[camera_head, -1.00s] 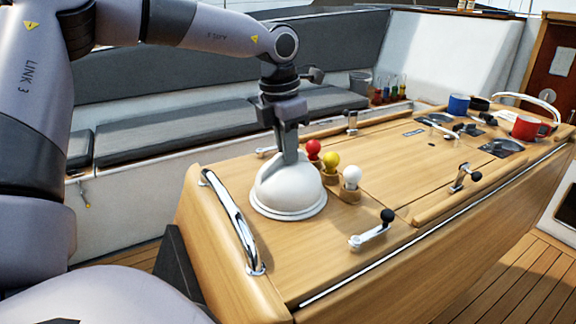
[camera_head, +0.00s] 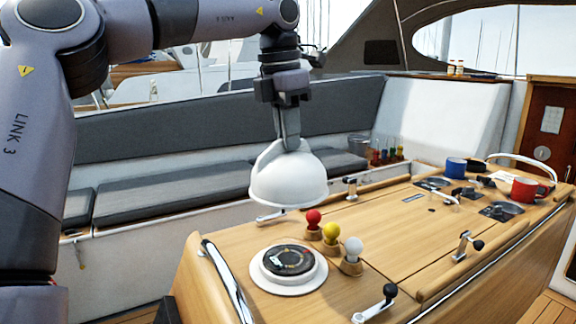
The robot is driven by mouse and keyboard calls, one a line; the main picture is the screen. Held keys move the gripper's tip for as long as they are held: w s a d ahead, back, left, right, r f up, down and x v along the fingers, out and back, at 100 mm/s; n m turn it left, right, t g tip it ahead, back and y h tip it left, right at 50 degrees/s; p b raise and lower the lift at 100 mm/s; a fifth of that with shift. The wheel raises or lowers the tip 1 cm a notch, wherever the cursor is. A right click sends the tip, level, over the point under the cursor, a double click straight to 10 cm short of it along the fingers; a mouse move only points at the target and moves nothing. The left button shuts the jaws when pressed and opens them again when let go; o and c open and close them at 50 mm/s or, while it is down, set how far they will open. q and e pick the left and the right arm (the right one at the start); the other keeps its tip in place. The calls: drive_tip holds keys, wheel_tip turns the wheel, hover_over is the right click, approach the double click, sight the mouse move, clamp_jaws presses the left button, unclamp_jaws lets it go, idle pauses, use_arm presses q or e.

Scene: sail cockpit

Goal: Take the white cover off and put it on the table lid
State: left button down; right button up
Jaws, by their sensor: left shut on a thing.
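The white cover (camera_head: 289,180) is a dome held in the air above the table lid. My left gripper (camera_head: 287,142) points down and is shut on the top of the cover. Below it, a compass (camera_head: 288,261) with a dark dial in a white ring sits uncovered on the wooden table lid (camera_head: 350,220). The cover is apart from the compass and the table. My right gripper is not in view.
Red (camera_head: 313,218), yellow (camera_head: 330,232) and white (camera_head: 353,248) knobs stand right of the compass. A winch handle (camera_head: 378,302) lies near the front edge. A blue mug (camera_head: 456,167) and a red mug (camera_head: 525,190) stand at the far end. The lid's middle is mostly clear.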

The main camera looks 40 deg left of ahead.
use_arm(q)
wheel_tip(320, 180, up, 11)
drive_tip(key=p, duration=0.4)
drive_tip(key=shift+p, duration=0.4)
